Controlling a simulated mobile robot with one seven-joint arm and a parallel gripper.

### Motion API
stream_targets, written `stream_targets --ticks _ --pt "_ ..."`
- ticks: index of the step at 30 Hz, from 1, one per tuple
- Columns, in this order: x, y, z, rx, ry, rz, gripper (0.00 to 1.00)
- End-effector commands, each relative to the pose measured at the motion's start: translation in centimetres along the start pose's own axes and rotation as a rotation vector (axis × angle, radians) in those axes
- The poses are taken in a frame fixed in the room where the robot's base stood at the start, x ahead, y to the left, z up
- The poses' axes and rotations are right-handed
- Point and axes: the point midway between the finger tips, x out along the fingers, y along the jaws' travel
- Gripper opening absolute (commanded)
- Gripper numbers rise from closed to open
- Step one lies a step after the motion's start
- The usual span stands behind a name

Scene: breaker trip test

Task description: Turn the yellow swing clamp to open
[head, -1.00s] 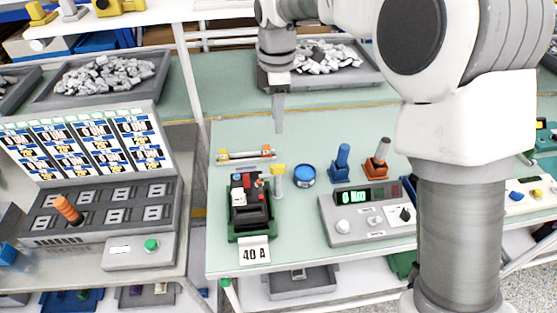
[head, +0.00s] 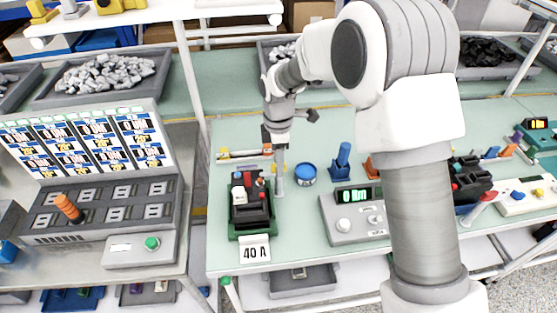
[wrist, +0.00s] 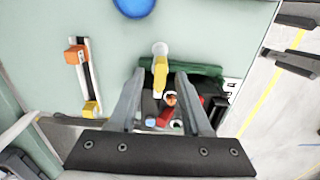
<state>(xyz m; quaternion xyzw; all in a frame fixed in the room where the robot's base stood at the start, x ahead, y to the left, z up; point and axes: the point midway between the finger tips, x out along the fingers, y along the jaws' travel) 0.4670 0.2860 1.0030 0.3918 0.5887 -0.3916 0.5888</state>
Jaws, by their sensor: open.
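The yellow swing clamp (wrist: 160,74) is a yellow arm on top of a pale round post (wrist: 160,48), beside the green breaker fixture (head: 250,236). In the wrist view the yellow arm lies between my two open fingertips (wrist: 159,76), with a gap visible on each side. In the head view my gripper (head: 279,160) points down over the clamp and hides its yellow top; the grey post (head: 279,183) shows below. The fixture holds a black breaker (head: 253,210) and has a 40 A tag in front.
A blue round tin (head: 305,175) stands right of the clamp. A rail with orange and yellow ends (head: 240,153) lies behind it. A blue-handled stand (head: 342,162) and a grey meter box (head: 348,222) are to the right. Green bench top (head: 228,130) is bare behind the rail.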

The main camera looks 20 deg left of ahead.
Motion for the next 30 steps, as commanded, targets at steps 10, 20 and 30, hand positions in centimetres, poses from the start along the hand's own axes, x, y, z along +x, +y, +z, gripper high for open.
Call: stream_targets --ticks 10,20,30 --pt "-0.01 0.00 0.01 0.000 0.000 0.000 0.18" --pt "-0.03 0.00 0.01 0.000 0.000 0.000 0.00" --pt "0.00 0.01 0.01 0.063 0.000 0.000 0.00"
